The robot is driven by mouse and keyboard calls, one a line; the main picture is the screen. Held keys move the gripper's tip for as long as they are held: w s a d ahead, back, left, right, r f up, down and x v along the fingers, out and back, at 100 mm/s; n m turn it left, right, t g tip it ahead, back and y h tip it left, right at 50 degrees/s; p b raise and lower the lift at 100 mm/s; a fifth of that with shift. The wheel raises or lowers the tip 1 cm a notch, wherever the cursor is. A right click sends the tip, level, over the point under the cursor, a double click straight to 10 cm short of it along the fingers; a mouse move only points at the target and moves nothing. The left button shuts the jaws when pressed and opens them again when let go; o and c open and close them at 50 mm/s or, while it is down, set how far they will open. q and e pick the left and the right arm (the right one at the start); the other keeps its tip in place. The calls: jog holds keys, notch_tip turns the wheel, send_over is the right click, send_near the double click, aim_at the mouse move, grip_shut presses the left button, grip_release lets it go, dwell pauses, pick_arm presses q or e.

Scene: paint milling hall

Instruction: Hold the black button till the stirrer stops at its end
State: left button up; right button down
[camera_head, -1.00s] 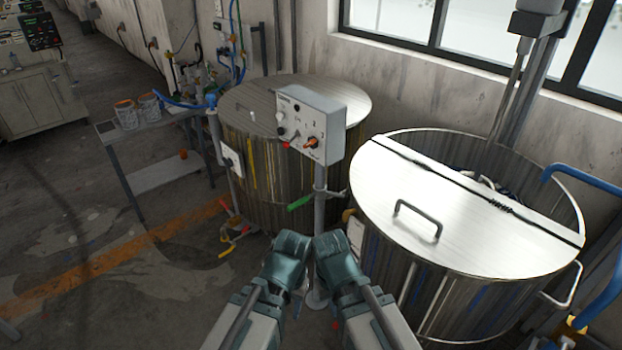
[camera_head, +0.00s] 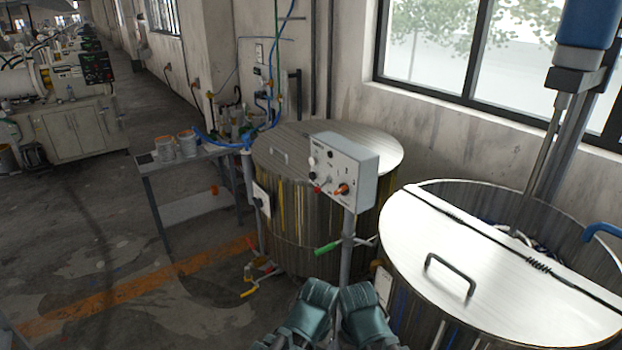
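The grey control box (camera_head: 358,172) stands on a post between two steel tanks. Its sloped face carries a small black button (camera_head: 330,154) near the top, a pale knob, a red button (camera_head: 317,190) and an orange switch (camera_head: 341,189). The stirrer shaft (camera_head: 541,160) runs down into the half-open right tank (camera_head: 400,310), under a blue drive head (camera_head: 587,24). Its lower end is hidden in the tank. Only teal parts of my two arms show at the bottom centre, below and apart from the box. No fingers of either gripper are visible.
The closed left tank (camera_head: 285,220) stands behind the box. A green-handled lever (camera_head: 327,248) sticks out near the post. A grey side table (camera_head: 190,160) with paint pots stands at left. The right tank's half lid (camera_head: 450,250) has a handle. The floor at left is open.

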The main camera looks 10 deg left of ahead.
pick_arm(q)
jog(key=shift+c, duration=0.3)
grip_shut()
dwell(1.4)
